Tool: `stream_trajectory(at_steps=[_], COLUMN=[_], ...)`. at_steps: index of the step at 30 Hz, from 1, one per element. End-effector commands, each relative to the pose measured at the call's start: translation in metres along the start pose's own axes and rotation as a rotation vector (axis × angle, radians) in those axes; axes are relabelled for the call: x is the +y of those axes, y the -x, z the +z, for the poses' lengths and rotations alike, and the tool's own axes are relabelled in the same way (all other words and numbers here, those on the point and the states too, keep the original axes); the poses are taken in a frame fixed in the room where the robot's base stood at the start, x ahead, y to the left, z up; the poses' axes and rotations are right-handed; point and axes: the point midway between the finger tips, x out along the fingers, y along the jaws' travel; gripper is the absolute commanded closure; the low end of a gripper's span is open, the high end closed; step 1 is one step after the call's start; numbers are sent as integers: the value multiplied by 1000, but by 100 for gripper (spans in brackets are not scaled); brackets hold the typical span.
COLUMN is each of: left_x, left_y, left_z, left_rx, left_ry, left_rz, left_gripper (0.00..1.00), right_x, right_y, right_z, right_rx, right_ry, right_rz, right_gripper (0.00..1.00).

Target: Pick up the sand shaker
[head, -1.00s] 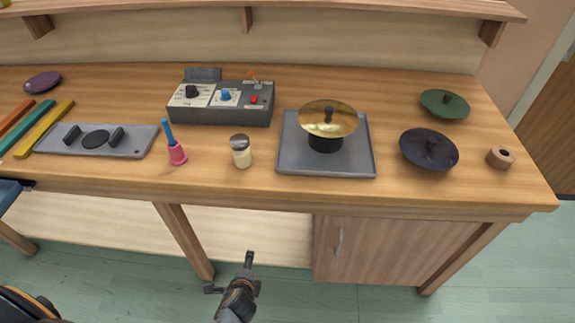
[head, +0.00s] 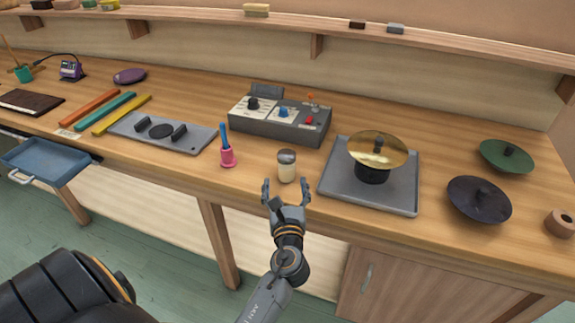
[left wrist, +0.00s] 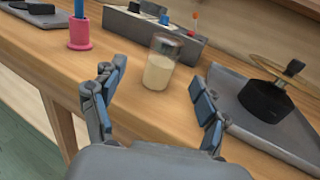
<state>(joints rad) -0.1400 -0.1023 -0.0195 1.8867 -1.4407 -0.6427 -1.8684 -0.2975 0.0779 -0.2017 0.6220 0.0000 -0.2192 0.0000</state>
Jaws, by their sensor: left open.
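The sand shaker (head: 287,167) is a small clear jar of pale sand with a dark lid. It stands upright on the wooden bench near its front edge. My left gripper (head: 286,190) is open just in front of it, with its fingers pointing at it. In the left wrist view the shaker (left wrist: 160,63) stands beyond the open fingers (left wrist: 158,105), roughly midway between them, and nothing is held. My right gripper is not in view.
A pink holder with a blue stick (head: 228,157) stands left of the shaker. A grey tray with a gold cymbal (head: 378,149) is close on the right. A grey control box (head: 280,121) stands behind. The bench front edge (head: 250,192) runs below.

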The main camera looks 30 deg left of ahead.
Motion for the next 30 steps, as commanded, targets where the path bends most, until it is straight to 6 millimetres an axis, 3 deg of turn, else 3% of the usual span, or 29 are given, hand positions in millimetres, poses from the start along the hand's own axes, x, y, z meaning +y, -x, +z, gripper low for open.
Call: stream_trajectory(at_steps=[6,14,21,30], left_x=[-1,-2,-7,-7], left_y=[-40,-59,-92,-103], left_z=[1,-2,-7,-8], left_rx=[0,2,1,2], left_ry=[1,4,3,5], left_rz=[-1,-1,0,-1], left_gripper=[26,26,26,26], right_x=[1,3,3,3], right_y=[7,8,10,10], right_z=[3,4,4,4], right_rx=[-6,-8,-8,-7], right_ry=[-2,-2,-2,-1], right_rz=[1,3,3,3], right_gripper=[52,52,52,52])
